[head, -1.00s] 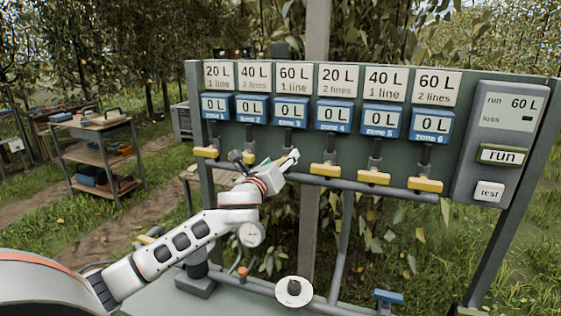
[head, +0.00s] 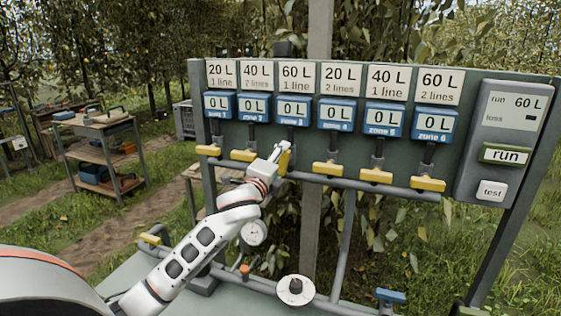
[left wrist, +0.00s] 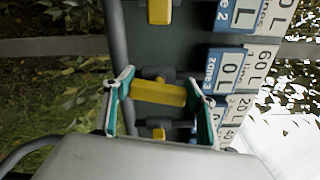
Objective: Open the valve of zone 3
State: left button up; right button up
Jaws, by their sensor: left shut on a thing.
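The panel (head: 345,142) carries a row of valves with yellow handles under blue zone displays. The zone 3 display (head: 293,110) reads 0 L and also shows in the left wrist view (left wrist: 226,70). The zone 3 yellow handle (left wrist: 158,92) stands upright, along its pipe, a quarter turn from its neighbours. My left gripper (head: 280,157) is shut on this handle. In the left wrist view its green-edged fingers (left wrist: 162,98) are at the handle's two ends. In the head view the gripper partly hides the handle (head: 285,158). My right gripper is not in view.
The zone 2 handle (head: 244,155) and zone 4 handle (head: 327,169) lie crosswise on either side, close to my left gripper. A control box (head: 502,125) with run and test buttons is at right.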

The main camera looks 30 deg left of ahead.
pick_arm(q)
jog(key=shift+n, duration=1.1)
jog(key=o, duration=1.1)
jog(key=shift+f, duration=0.1)
jog(key=shift+o, duration=0.2)
jog(key=shift+s, duration=0.1)
jog(key=shift+s, duration=0.25)
jog(key=v, duration=1.1)
